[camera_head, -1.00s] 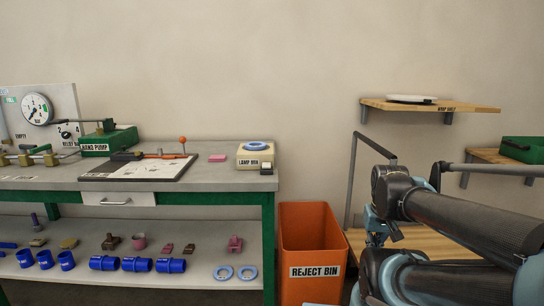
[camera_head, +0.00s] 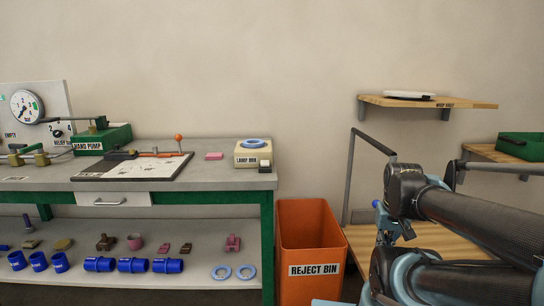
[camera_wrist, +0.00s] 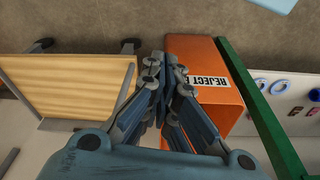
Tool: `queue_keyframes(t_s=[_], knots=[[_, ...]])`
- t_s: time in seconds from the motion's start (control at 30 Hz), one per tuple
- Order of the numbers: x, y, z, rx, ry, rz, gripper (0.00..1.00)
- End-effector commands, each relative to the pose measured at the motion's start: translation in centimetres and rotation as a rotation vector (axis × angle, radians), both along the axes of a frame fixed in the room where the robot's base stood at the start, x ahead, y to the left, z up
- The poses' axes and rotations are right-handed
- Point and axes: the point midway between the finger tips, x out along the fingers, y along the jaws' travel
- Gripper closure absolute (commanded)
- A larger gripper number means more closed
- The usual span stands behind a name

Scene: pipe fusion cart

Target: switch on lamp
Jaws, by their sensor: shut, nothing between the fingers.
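The lamp box (camera_head: 253,155) is a cream box with a blue ring on top. It stands at the right end of the workbench top in the head view. A small dark and pale part (camera_head: 265,166) sits at its front right corner; I cannot tell whether it is a switch or its state. My gripper (camera_wrist: 164,72) is shut and empty in the wrist view, pointing down over the floor beside the orange reject bin. It is well to the right of the lamp box and apart from it. The lamp box is not in the wrist view.
The orange reject bin (camera_head: 310,235) stands on the floor right of the green-framed workbench (camera_head: 210,180). A clipboard-like board (camera_head: 130,168) and hand pump (camera_head: 101,138) lie on the bench. A wooden table (camera_wrist: 80,82) and wall shelf (camera_head: 425,102) are at the right.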

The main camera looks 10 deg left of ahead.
Motion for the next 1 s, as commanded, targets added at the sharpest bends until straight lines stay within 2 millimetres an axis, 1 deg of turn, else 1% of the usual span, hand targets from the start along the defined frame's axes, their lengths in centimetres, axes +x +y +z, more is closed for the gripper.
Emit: queue_keyframes(t_s=[0.07, 0.1, 0.17, 0.27, 0.37, 0.4, 0.47, 0.5, 0.6, 0.67, 0.7, 0.77, 0.8, 0.87, 0.9, 0.97, 1.0], knots=[[0.0, 0.0, 0.0, 0.000, 0.000, -0.001, 1.00], [-0.6, 0.1, 0.6, 0.001, -0.010, -0.004, 1.00], [-0.5, 0.2, 1.2, 0.004, -0.011, -0.016, 1.00], [0.9, 0.8, 3.0, 0.017, -0.008, -0.062, 1.00], [3.0, 2.1, 6.0, 0.038, -0.003, -0.143, 1.00], [4.0, 2.7, 7.4, 0.047, -0.002, -0.182, 1.00], [5.5, 3.8, 9.5, 0.061, 0.002, -0.245, 1.00], [6.5, 4.6, 10.8, 0.070, 0.004, -0.287, 1.00], [9.0, 6.9, 14.0, 0.092, 0.010, -0.394, 1.00], [10.4, 8.5, 15.9, 0.106, 0.014, -0.457, 1.00], [11.4, 9.6, 17.0, 0.115, 0.017, -0.500, 1.00], [12.7, 11.3, 18.7, 0.127, 0.020, -0.566, 1.00], [13.6, 12.6, 19.8, 0.136, 0.022, -0.608, 1.00], [14.9, 14.6, 21.4, 0.148, 0.026, -0.673, 1.00], [15.7, 15.9, 22.4, 0.155, 0.027, -0.717, 1.00], [16.8, 18.1, 23.9, 0.167, 0.030, -0.782, 1.00], [17.5, 19.6, 24.8, 0.175, 0.032, -0.824, 1.00]])
